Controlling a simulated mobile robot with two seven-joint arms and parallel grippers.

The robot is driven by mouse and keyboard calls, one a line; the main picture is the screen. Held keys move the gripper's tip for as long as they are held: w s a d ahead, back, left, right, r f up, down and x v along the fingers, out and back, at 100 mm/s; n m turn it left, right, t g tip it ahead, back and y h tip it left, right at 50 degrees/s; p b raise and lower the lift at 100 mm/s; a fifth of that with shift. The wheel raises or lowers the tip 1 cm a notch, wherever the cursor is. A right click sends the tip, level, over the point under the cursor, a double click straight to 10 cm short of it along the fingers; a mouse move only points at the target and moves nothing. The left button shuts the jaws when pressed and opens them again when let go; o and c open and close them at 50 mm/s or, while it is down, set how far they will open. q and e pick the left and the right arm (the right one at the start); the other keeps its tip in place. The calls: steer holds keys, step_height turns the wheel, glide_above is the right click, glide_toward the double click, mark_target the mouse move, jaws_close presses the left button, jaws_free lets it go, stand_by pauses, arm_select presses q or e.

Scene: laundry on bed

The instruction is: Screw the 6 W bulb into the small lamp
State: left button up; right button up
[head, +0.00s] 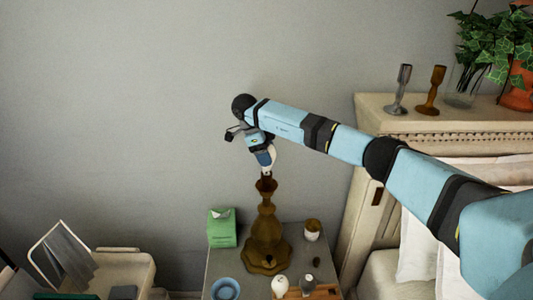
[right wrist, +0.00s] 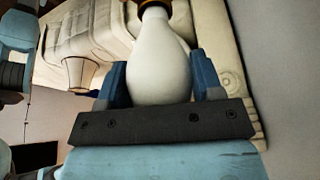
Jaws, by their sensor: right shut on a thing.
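A brown turned lamp base (head: 267,245) stands upright on the nightstand (head: 242,257), its socket at the top. My right gripper (head: 268,160) is at the lamp's top, pointing down, and shut on a white bulb. In the right wrist view the bulb (right wrist: 158,62) sits between the two blue fingers of the gripper (right wrist: 158,85). Its narrow end meets or overlaps a brown rim (right wrist: 178,8) at the top edge; I cannot tell whether it is seated in the socket. No wattage mark is readable. My left gripper is not in view.
On the nightstand are a green tissue box (head: 222,230), a brown cup (head: 312,229), a blue bowl (head: 225,289), and a white bulb-like object (head: 280,285) near a wooden board (head: 322,292). The headboard (head: 450,118), with candlesticks (head: 402,90), is at right.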

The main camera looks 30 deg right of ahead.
steer(key=shift+r+m+g+p, duration=0.1)
steer(key=shift+m+g+p, duration=0.25)
steer(key=shift+m, duration=0.35)
steer(key=shift+m+y, duration=0.5)
steer(key=shift+m, duration=0.5)
steer(key=shift+p, duration=0.3)
steer(key=shift+m+g, duration=0.25)
steer(key=shift+m, duration=0.55)
steer(key=shift+m+y, duration=0.5)
steer(key=shift+m, duration=0.3)
steer(key=shift+m+y, duration=0.8)
steer(key=shift+m, duration=1)
